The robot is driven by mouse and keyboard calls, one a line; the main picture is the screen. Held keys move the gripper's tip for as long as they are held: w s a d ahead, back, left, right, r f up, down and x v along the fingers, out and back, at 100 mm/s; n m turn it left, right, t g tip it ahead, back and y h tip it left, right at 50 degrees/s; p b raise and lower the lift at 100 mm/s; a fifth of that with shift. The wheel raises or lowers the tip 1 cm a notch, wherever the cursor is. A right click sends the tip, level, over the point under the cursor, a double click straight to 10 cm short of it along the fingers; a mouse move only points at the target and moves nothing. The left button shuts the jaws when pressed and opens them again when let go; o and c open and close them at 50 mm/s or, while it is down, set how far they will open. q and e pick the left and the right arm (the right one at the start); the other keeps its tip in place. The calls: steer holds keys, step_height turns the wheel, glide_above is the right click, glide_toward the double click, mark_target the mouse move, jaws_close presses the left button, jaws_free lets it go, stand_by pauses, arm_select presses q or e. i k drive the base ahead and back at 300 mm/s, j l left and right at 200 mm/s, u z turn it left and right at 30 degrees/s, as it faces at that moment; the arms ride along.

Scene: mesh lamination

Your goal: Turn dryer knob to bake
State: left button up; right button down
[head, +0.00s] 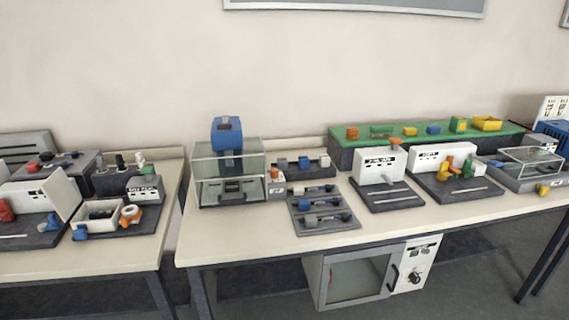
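The dryer (352,278) hangs under the right-hand table, below its front edge, in the head view. It has a grey frame, a glass door that looks shut and a dark handle (392,278) at the door's right side. Its white control panel (422,259) stands to the right of the door. A round dark knob (414,277) sits low on this panel. The panel's labels and the knob's pointer are too small to read. Neither of my grippers is in view.
The right-hand table (258,235) holds a clear box (230,180), a grey tray (322,213), white-backed stations and a green mat (345,133). Table legs stand near the dryer. The floor before it looks clear.

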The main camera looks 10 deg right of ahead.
mark_target(414, 277)
steer(key=z, duration=1.35)
steer(key=i+l+u, duration=0.1)
steer(key=l, duration=0.25)
steer(key=i+l+u, duration=0.1)
steer(key=i+l, duration=0.2)
steer(key=i+l+u, duration=0.1)
steer(key=l, duration=0.3)
steer(key=i, duration=0.1)
